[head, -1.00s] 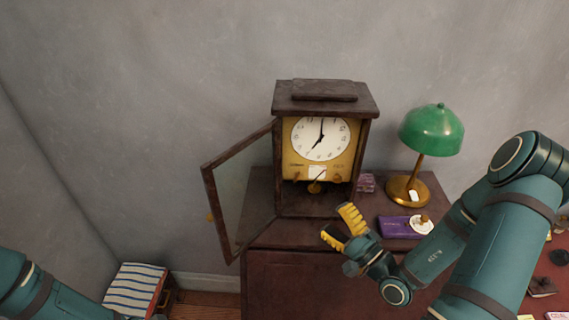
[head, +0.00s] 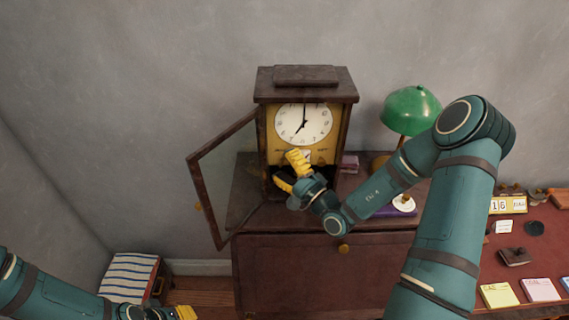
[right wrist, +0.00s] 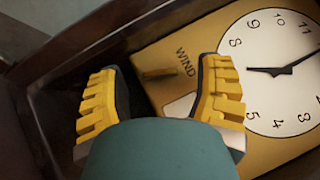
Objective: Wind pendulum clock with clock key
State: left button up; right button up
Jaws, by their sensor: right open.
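The pendulum clock (head: 303,123) stands on the cabinet with its glass door (head: 224,180) swung open to the left. My right gripper (head: 287,172) is open in front of the lower part of its face. The white dial (right wrist: 275,70) is to the right there. The gripper hides the pendulum area in the head view. A yellow part of my left gripper (head: 185,313) shows at the bottom edge.
A green lamp (head: 411,110) stands right of the clock, with a purple box (head: 396,212) in front of it. A red desk (head: 540,265) with note pads and a calendar is at the right. A striped box (head: 130,275) stands on the floor at the left.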

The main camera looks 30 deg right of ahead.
jog(key=shift+w, duration=0.15)
grip_shut()
jog(key=m+t+h+b, duration=0.1)
jog(key=m+t, duration=0.2)
jog(key=m, duration=0.1)
jog(key=shift+b, duration=0.4)
grip_release()
jog(key=shift+f, duration=0.1)
jog(key=shift+a, duration=0.1)
